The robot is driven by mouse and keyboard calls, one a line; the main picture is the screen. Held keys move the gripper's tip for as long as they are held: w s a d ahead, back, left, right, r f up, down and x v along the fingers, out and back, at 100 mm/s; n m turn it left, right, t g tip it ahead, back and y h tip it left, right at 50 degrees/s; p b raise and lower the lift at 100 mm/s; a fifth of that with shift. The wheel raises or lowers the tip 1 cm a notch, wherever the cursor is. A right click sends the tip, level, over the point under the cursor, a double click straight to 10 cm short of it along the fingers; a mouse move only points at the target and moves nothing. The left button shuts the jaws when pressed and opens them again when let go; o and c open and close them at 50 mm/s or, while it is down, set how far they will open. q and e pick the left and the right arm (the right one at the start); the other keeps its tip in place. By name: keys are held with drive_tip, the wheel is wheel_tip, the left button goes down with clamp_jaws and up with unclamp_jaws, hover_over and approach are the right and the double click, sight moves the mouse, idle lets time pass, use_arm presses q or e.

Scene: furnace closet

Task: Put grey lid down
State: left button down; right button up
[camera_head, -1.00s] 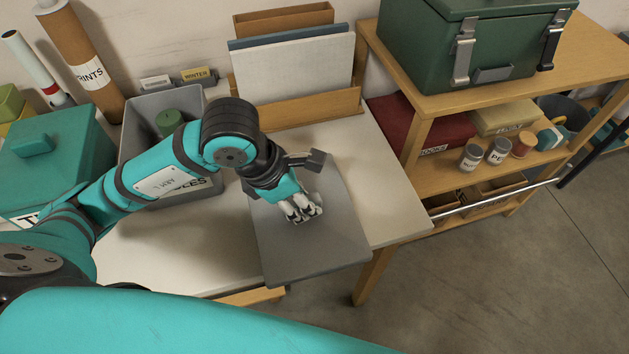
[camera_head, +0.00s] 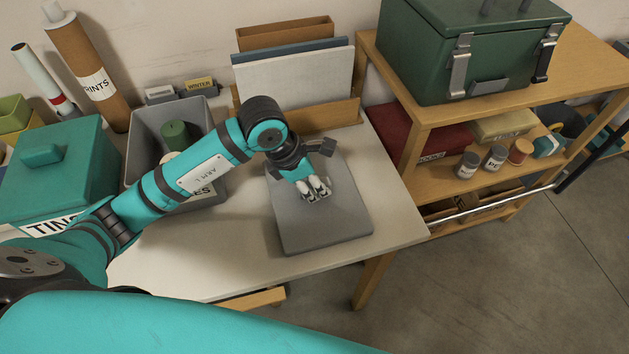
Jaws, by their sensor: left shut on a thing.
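The grey lid (camera_head: 325,226) is a flat, rounded rectangle over the right part of the white table (camera_head: 240,262). It looks level, within the table's front and right edges; I cannot tell for certain whether it touches the tabletop. My left gripper (camera_head: 318,194) is above the middle of the lid, pointing down, shut on it. The fingers hide the part they grip. My right gripper does not show.
A grey open bin (camera_head: 141,135) with a green roll stands behind my left arm. A teal box (camera_head: 62,168) is at the left. A wooden file holder (camera_head: 349,112) is behind the lid. A wooden shelf (camera_head: 424,112) with a green case (camera_head: 470,50) adjoins on the right.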

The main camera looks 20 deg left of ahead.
use_arm(q)
drive_tip(key=c, duration=1.5)
unclamp_jaws()
drive_tip(key=shift+f, duration=0.15)
drive_tip(key=shift+c, duration=0.2)
drive_tip(key=o, duration=0.5)
drive_tip(key=shift+c, duration=0.2)
drive_tip(key=shift+r, duration=0.25)
drive_tip(key=v, duration=1.2)
drive_tip(key=shift+f, duration=0.15)
